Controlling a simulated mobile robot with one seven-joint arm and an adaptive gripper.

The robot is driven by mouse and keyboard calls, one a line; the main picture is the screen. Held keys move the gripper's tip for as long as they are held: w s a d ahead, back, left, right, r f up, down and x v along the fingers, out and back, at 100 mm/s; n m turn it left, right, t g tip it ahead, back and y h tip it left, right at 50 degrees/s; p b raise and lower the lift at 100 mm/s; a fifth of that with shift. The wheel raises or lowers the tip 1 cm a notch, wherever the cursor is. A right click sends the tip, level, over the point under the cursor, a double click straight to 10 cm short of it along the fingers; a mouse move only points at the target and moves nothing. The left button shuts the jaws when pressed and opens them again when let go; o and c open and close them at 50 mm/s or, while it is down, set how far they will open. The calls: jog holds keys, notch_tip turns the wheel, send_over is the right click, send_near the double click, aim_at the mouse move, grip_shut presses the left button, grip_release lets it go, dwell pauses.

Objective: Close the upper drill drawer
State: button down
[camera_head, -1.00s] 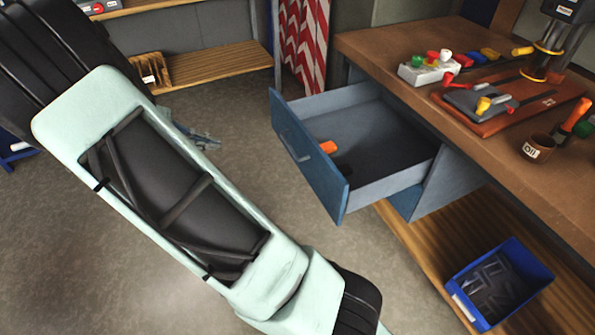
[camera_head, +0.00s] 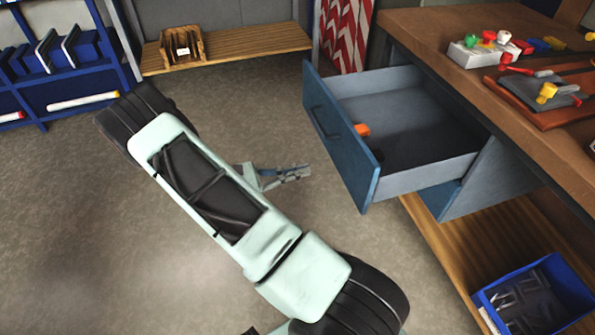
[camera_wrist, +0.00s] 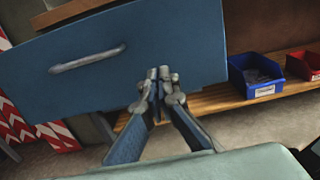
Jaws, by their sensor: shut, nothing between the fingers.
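The upper drill drawer (camera_head: 340,140) is blue and stands pulled well out from under the workbench in the head view. An orange item (camera_head: 361,130) and a dark item lie inside it. In the wrist view, the drawer's blue front (camera_wrist: 190,50) fills the upper left, with a grey bar handle (camera_wrist: 88,58). My gripper (camera_head: 305,172) is left of the drawer front in the head view. In the wrist view my gripper (camera_wrist: 160,75) is shut and empty, its tips in front of the drawer front's lower part, right of the handle. I cannot tell whether they touch it.
The brown workbench top (camera_head: 440,25) carries a white block with coloured knobs (camera_head: 487,48) and a red-brown board with tools. A blue bin (camera_head: 535,300) sits on the wooden lower shelf (camera_head: 455,265). A red-and-white striped panel (camera_head: 346,35) stands behind.

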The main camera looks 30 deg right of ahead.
aim_at(347, 160)
jog(key=b+x, duration=0.1)
jog(key=x, duration=0.9)
jog(key=shift+s+d, duration=0.1)
jog(key=x, duration=3.2)
jog(key=shift+s+d+f, duration=0.15)
jog(key=shift+s+d, duration=0.1)
jog(key=shift+d, duration=0.25)
jog(key=shift+r, duration=0.2)
jog(key=shift+w+a, duration=0.1)
jog(key=shift+a, duration=0.2)
jog(key=p+v, duration=0.2)
jog(key=v, duration=1.1)
jog(key=shift+a+f, duration=0.1)
jog(key=shift+a, duration=0.2)
